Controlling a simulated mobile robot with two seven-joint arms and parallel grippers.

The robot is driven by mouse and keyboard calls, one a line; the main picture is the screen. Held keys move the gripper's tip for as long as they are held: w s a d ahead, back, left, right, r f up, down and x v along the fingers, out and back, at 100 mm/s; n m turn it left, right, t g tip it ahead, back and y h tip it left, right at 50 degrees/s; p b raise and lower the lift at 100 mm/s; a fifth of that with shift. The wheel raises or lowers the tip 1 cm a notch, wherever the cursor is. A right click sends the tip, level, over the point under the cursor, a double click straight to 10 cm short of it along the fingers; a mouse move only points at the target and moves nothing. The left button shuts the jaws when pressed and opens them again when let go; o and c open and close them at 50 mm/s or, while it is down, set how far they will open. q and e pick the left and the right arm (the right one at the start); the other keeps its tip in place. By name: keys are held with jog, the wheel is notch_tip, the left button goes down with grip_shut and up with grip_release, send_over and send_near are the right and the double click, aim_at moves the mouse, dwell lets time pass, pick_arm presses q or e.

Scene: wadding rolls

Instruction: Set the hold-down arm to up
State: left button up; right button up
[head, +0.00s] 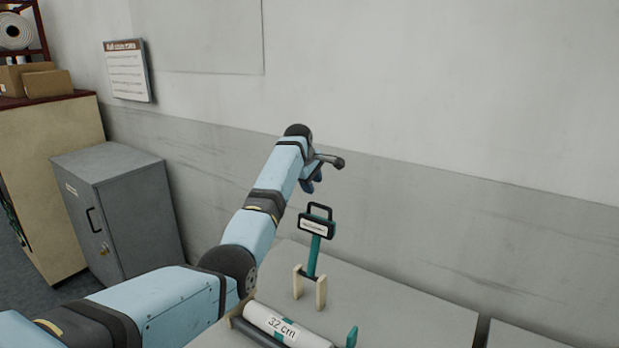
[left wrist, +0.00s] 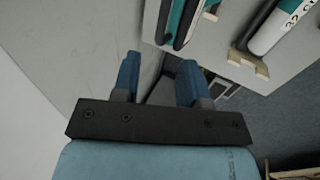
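The hold-down arm (head: 314,246) is a teal bar with a black loop handle and a white label plate at its top. It stands nearly upright, tilted slightly right, between two pale wooden posts (head: 297,282) on the table. My left gripper (head: 312,183) is above and just behind its handle, apart from it, against the wall. In the left wrist view my left gripper (left wrist: 158,75) is open, with nothing between its blue fingers. A teal and black bar, likely the hold-down arm (left wrist: 176,18), shows at the top there. My right gripper is not in view.
A white roll marked 32 cm (head: 282,325) lies at the front of the grey table (head: 395,300), beside a small teal piece (head: 351,336). The wall (head: 450,190) is close behind. A grey cabinet (head: 140,215) stands at left. The table's right part is clear.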

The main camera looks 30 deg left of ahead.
pick_arm(q)
jog(key=shift+v, duration=1.5)
